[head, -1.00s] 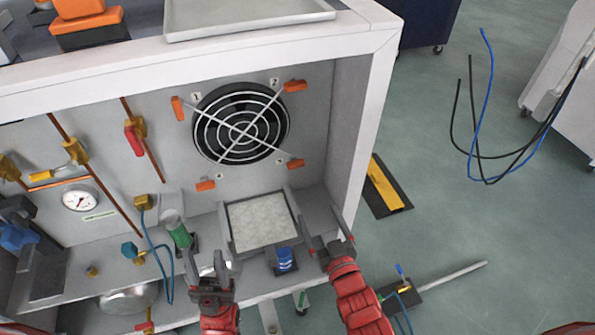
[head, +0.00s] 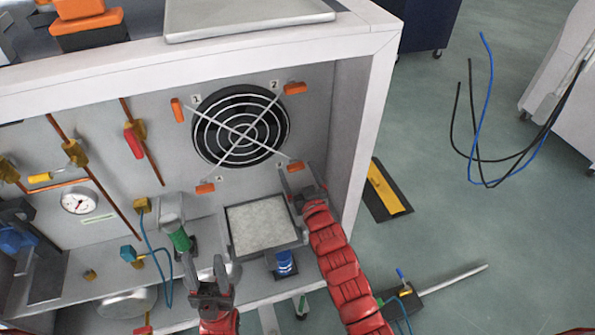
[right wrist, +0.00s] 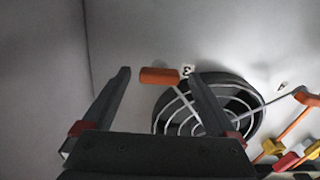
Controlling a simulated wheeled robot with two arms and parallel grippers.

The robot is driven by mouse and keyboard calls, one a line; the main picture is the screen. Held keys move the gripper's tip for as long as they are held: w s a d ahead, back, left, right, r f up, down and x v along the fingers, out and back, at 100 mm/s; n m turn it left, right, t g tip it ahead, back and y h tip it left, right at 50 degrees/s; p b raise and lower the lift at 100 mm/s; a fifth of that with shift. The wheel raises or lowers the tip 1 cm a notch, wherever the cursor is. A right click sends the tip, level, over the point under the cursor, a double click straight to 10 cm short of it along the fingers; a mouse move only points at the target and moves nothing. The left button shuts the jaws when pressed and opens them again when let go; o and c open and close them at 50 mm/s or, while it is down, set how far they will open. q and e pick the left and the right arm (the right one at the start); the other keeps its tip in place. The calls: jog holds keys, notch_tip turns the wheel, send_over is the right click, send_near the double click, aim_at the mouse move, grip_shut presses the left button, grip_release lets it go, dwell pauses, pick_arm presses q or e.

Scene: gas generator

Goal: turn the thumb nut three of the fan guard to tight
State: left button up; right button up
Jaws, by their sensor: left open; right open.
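The fan guard (head: 240,128) is a round wire grille over a black fan on the grey back wall. Thumb nut three (head: 295,166) is the orange bar at its lower right, lying roughly level. In the right wrist view the nut (right wrist: 159,76) shows beside the label 3, between the two finger lines. My right gripper (head: 297,180) is open just below and in front of the nut; whether it touches the nut I cannot tell. My left gripper (head: 204,266) is open and empty, low in front of the cabinet shelf.
Other orange nuts sit at the guard's upper left (head: 177,110), upper right (head: 295,88) and lower left (head: 205,188). A framed filter tray (head: 229,236) and a blue cap (head: 285,262) are below. The cabinet's right side wall (head: 345,140) is close to my right arm.

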jog(key=shift+w+a, duration=0.1)
jog(key=shift+w, duration=0.3)
jog(key=shift+c, duration=0.3)
jog(key=c, duration=1.3)
